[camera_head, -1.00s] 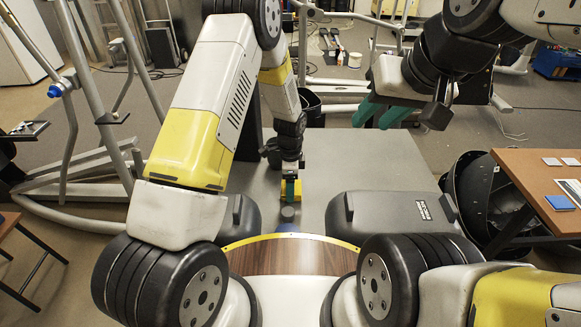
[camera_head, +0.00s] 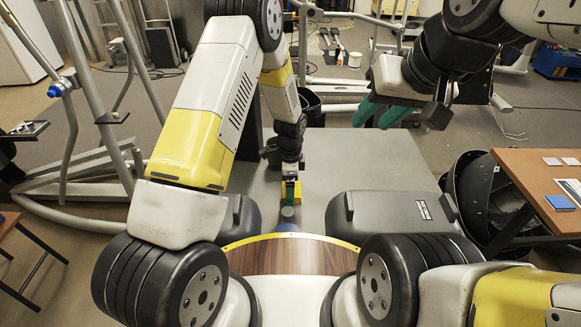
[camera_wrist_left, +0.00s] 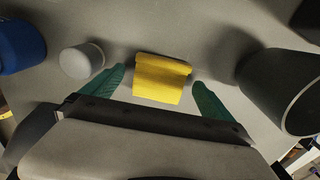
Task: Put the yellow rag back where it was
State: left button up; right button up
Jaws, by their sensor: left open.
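The yellow rag (camera_wrist_left: 162,80) lies on the grey surface in the left wrist view, a folded block between two green fingers. My left gripper (camera_wrist_left: 159,76) is open, with one finger on each side of the rag and a gap to each. In the head view the rag (camera_head: 291,191) is small and partly hidden by my left gripper (camera_head: 289,186), which points down there. My right gripper (camera_head: 371,121) is open and empty, its green fingers high at the right, away from the rag.
A grey-white cylinder (camera_wrist_left: 82,61) and a blue object (camera_wrist_left: 20,46) stand left of the rag in the left wrist view. A dark open container (camera_wrist_left: 283,92) stands to the right. The grey platform (camera_head: 370,165) is mostly clear. A brown table (camera_head: 535,180) is at the right.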

pick_arm(q)
jog(key=s+a+r+n+t, duration=0.1)
jog(key=s+a+r+n, duration=0.15)
jog(key=r, duration=0.75)
jog(key=s+a+r+n+t+h, duration=0.1)
jog(key=s+a+r+n, duration=0.15)
jog(key=r, duration=0.85)
jog(key=s+a+r+n, duration=0.1)
jog(key=a+r+n, duration=0.2)
jog(key=r, duration=0.7)
jog(key=s+a+r+n+t, duration=0.2)
jog(key=s+a+r+n, duration=0.1)
jog(key=s, duration=0.5)
jog(key=s+a+r+n+t+h, duration=0.1)
jog(key=s+a+r+n+t, duration=0.1)
jog(key=s+r+n, duration=0.4)
jog(key=s+a+r, duration=0.1)
jog(key=s, duration=0.2)
jog(key=shift+s, duration=0.1)
